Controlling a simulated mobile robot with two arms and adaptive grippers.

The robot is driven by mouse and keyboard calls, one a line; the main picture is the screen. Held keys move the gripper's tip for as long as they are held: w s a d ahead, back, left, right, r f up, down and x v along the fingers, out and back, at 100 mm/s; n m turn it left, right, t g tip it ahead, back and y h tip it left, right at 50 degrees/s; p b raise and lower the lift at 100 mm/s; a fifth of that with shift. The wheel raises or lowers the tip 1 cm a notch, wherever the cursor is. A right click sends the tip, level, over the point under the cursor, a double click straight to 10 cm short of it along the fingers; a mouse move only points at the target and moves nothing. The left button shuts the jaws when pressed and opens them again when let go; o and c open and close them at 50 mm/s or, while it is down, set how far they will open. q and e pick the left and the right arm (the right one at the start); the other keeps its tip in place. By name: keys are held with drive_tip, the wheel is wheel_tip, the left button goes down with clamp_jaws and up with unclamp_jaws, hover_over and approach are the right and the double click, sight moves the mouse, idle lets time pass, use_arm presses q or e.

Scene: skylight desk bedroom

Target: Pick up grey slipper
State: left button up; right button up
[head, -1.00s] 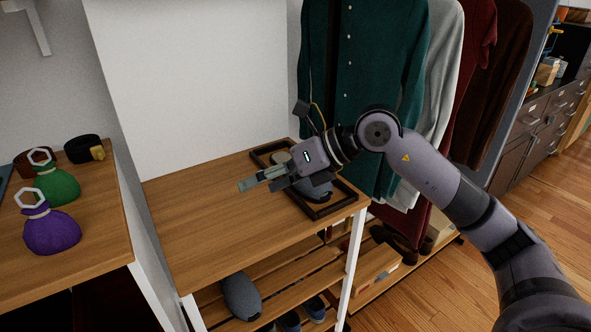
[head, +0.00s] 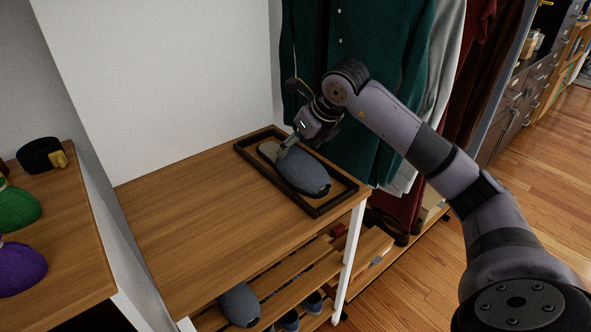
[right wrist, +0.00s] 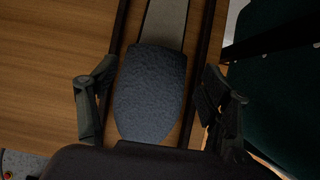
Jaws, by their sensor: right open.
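A grey slipper (head: 302,174) lies in a dark-framed tray (head: 319,210) on top of the wooden rack. Its rounded toe points to the front right, and its lighter insole end is at the back left. My right gripper (head: 286,147) is open over the insole end. In the right wrist view, the fingers of my right gripper (right wrist: 156,98) stand on either side of the slipper (right wrist: 150,90), with gaps visible. Whether the fingertips reach down beside it is unclear. A second grey slipper (head: 239,304) lies on the slatted shelf below. My left gripper is out of view.
The rack's top (head: 205,210) is bare left of the tray. Hanging clothes (head: 372,90) are close behind and right of my right arm. A side table (head: 75,240) at the left holds green and purple pouches and a black band. More shoes sit low on the rack.

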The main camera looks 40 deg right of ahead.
sight(294, 152)
drive_tip(key=x, duration=0.6)
drive_tip(key=shift+s+a+f+b, duration=0.1)
drive_tip(key=shift+a+f+b, duration=0.05)
drive_tip(key=shift+b, duration=0.15)
drive_tip(key=shift+w+f, duration=0.25)
drive_tip(key=c, duration=0.4)
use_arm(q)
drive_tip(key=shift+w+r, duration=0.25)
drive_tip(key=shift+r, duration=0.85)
use_arm(e)
drive_tip(key=shift+r, duration=0.1)
drive_tip(key=c, duration=0.5)
